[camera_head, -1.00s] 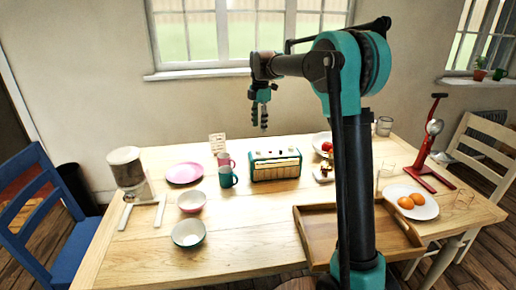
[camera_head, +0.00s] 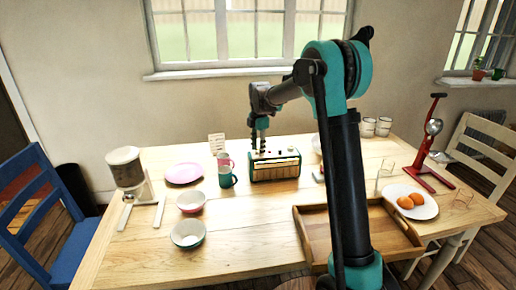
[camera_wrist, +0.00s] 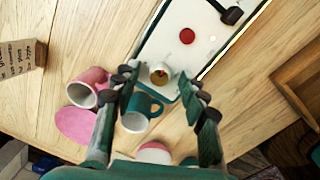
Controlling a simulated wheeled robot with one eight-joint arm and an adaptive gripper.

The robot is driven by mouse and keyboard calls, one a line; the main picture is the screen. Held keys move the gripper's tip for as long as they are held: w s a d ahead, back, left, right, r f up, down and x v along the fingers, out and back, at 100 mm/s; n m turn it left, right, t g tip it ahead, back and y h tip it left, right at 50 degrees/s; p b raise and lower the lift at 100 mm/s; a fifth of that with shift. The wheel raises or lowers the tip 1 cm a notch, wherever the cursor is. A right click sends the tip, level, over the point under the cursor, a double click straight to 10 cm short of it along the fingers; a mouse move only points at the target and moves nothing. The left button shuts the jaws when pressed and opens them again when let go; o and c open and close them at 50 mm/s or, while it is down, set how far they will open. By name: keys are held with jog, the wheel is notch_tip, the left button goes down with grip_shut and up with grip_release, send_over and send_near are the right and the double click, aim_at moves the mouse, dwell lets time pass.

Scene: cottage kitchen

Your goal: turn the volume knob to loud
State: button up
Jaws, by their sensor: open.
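The teal and cream radio (camera_head: 275,170) stands on the table. My gripper (camera_head: 259,146) points down over the left part of the radio's top. In the wrist view my gripper (camera_wrist: 163,98) is open, with the knob showing between and just beyond its fingertips. I cannot tell whether they touch it. The knob's marks are too small to read.
A teal mug (camera_head: 227,177) and a pink mug (camera_head: 224,160) stand close left of the radio. A wooden tray (camera_head: 307,240) is at the front right.

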grip_shut()
jog(key=shift+m, duration=0.3)
